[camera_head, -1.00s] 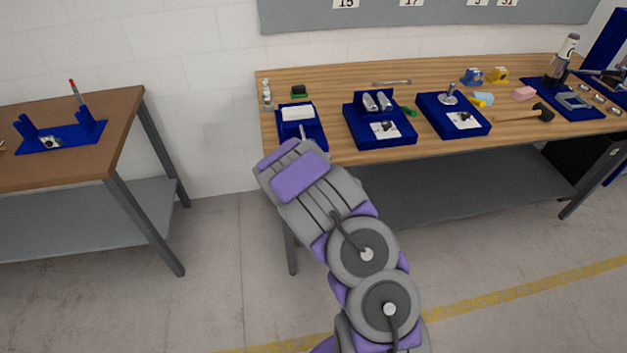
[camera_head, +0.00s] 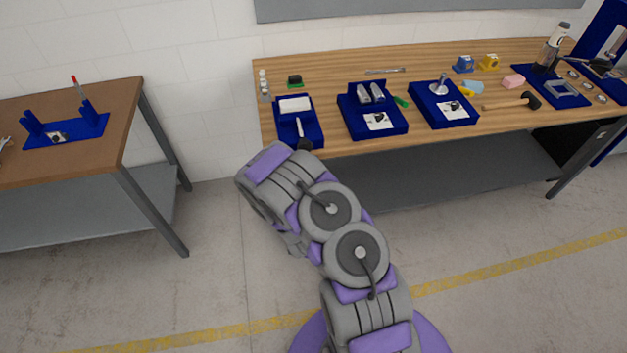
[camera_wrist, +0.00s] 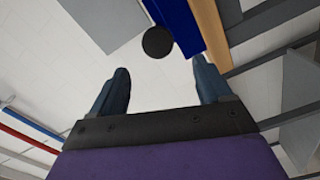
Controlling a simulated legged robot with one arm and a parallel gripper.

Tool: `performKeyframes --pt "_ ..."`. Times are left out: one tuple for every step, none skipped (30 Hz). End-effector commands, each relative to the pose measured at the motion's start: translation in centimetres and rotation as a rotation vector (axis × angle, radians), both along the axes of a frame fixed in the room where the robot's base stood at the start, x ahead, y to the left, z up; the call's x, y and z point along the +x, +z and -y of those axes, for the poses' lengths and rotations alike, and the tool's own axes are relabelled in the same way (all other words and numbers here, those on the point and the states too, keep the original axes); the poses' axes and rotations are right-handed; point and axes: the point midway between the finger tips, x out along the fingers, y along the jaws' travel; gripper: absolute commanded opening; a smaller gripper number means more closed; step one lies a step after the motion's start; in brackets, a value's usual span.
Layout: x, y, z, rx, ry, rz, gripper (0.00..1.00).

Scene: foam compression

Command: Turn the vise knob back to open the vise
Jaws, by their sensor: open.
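The vise is a blue fixture (camera_head: 311,133) at the left end of the right-hand table in the head view. A white block (camera_head: 295,104) sits in it, with a thin light rod in front. Its dark round knob (camera_head: 304,145) sticks out at the front, just above my arm. In the wrist view the knob (camera_wrist: 157,42) is a dark disc beside the blue fixture (camera_wrist: 178,25), ahead of my fingers. My gripper (camera_wrist: 162,75) is open, its two fingers apart with nothing between them, and the knob lies beyond the tips. The fingers are hidden in the head view.
The wooden table (camera_head: 345,148) also holds blue fixtures, one with metal cylinders (camera_head: 370,92), and a hammer (camera_head: 515,102). A brown table (camera_head: 120,135) with a blue stand (camera_head: 65,130) is at left. The floor between the tables is clear.

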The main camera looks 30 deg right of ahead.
Motion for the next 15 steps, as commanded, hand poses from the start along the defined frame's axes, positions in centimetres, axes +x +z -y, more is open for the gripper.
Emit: performKeyframes --pt "-0.4 0.4 -0.3 -0.001 0.004 -0.003 0.78" --pt "-0.6 0.3 -0.4 -0.002 0.006 -0.004 0.78" --pt "-1.0 0.1 -0.5 -0.002 0.004 -0.008 0.78" --pt "-1.3 0.0 -0.5 -0.002 0.003 -0.009 0.78" --pt "-1.6 -0.1 -0.6 -0.002 0.003 -0.009 0.78" --pt "-1.9 -0.1 -0.7 -0.002 0.003 -0.009 0.78" --pt "-2.2 0.0 -0.7 -0.002 0.003 -0.008 0.78" --pt "-2.4 0.0 -0.9 -0.002 0.004 -0.007 0.78" --pt "-2.7 0.1 -1.0 -0.002 0.006 -0.006 0.78" --pt "-3.0 0.1 -1.1 -0.003 0.007 -0.006 0.78" --pt "-3.3 0.1 -1.2 -0.002 0.008 -0.004 0.78" --pt "-3.7 0.1 -1.2 -0.002 0.004 -0.006 0.78" --pt "-3.9 0.1 -1.3 -0.001 0.004 -0.004 0.78" --pt "-4.1 0.1 -1.4 -0.001 0.003 -0.003 0.78" --pt "-4.4 0.1 -1.5 -0.001 0.004 -0.003 0.78"
